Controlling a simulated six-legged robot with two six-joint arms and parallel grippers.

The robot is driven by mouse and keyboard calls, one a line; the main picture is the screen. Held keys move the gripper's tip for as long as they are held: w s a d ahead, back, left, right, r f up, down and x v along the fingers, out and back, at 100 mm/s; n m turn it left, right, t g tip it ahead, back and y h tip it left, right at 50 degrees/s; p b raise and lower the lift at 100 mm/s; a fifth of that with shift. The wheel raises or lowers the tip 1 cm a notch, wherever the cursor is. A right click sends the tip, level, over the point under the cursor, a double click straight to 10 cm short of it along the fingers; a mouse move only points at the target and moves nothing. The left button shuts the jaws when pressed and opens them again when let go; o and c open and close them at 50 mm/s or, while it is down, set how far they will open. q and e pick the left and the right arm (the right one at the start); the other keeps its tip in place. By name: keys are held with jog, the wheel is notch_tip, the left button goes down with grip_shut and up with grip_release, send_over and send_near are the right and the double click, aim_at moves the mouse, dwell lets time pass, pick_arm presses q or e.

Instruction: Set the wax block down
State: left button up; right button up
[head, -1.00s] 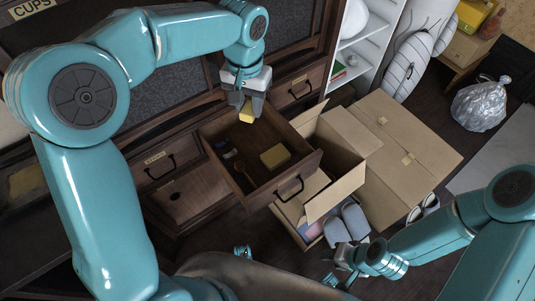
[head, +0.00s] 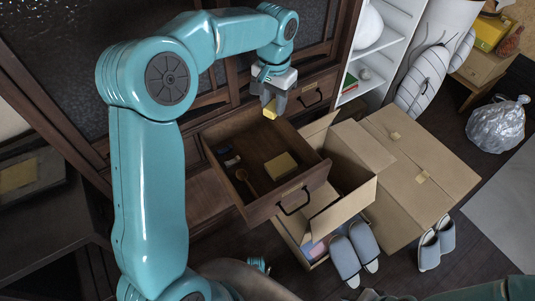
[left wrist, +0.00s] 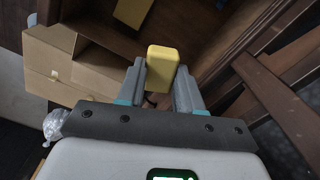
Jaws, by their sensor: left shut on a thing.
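The yellow wax block (head: 269,109) is held between the fingers of my left gripper (head: 272,98), above the back right part of the open drawer. In the left wrist view the wax block (left wrist: 162,68) sits between the two grey fingertips (left wrist: 160,75) and stands out past them. A second yellow block (head: 281,167) lies in the drawer (head: 262,213); it also shows at the top of the left wrist view (left wrist: 132,10). My right gripper (head: 371,295) is only partly seen at the bottom edge, and its jaws cannot be made out.
A wooden brush (head: 245,181) and small dark items lie at the drawer's left side. An open cardboard box (head: 352,190) stands close to the drawer's right, with a closed box (head: 420,165) beyond. Slippers (head: 346,262) lie on the floor. White shelves (head: 378,50) stand behind.

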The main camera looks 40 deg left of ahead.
pick_arm(q)
jog(key=b, duration=0.3)
send_over(272, 150)
notch_tip(272, 150, down, 11)
jog(key=shift+f, duration=0.2)
notch_tip(272, 150, down, 5)
jog(key=shift+s+f+b, duration=0.1)
jog(key=shift+f+b, duration=0.05)
jog(key=shift+b, duration=0.4)
jog(key=shift+f, duration=0.1)
jog(key=shift+f, duration=0.15)
jog(key=o, duration=0.7)
jog(key=shift+o, duration=0.2)
